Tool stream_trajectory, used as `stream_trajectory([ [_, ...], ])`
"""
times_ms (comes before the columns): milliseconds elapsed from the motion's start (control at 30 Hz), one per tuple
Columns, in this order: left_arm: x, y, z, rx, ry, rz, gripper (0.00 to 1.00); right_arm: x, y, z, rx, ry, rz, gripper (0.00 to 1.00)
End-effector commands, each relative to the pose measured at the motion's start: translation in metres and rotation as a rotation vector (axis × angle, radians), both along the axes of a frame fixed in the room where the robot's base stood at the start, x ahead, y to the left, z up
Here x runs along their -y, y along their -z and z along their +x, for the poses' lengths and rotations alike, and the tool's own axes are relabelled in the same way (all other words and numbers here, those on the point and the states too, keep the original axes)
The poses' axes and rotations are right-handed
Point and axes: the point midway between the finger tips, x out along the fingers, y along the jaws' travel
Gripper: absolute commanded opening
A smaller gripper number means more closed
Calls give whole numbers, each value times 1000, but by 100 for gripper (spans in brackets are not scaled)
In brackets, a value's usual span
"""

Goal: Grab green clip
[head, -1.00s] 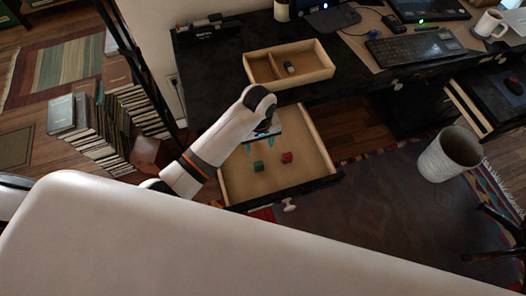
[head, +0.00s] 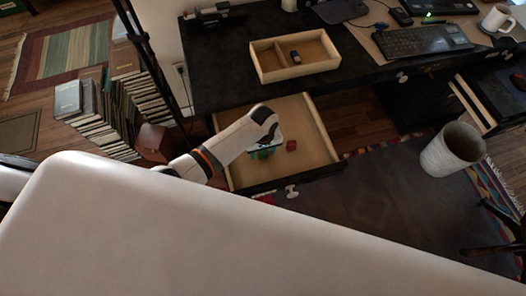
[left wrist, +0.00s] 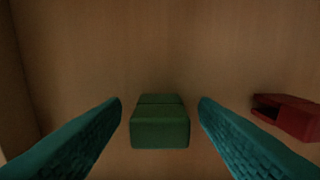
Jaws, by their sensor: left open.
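The green clip (left wrist: 160,122) lies on the drawer floor in the left wrist view, centred between the two teal fingers of my left gripper (left wrist: 160,110). The fingers stand apart on either side of it, with a gap on both sides. In the head view my left gripper (head: 264,152) is down inside the open drawer (head: 315,165), and the green clip is hidden behind it there. My right gripper is in neither view.
A red clip (head: 291,145) lies in the drawer to the right of the gripper; it also shows in the left wrist view (left wrist: 288,115). Above the drawer, a wooden tray (head: 318,66) holding a small dark object (head: 295,56) sits on the black desk (head: 218,88). A bin (head: 452,150) stands to the right.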

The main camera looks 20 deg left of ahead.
Motion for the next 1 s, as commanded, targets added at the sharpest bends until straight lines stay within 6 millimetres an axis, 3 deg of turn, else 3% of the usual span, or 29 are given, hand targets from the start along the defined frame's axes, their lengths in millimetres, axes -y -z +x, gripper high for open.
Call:
stream_trajectory([
  [100, 0, 0, 0, 1, 0, -1, 51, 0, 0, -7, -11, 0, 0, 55],
  [367, 0, 0, 0, 1, 0, -1, 9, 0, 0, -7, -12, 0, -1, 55],
  [667, 1, -4, 0, 1, 0, -2, 7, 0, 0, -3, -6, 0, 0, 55],
  [1000, 1, -65, 1, 4, 1, -3, 7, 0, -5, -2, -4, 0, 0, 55],
])
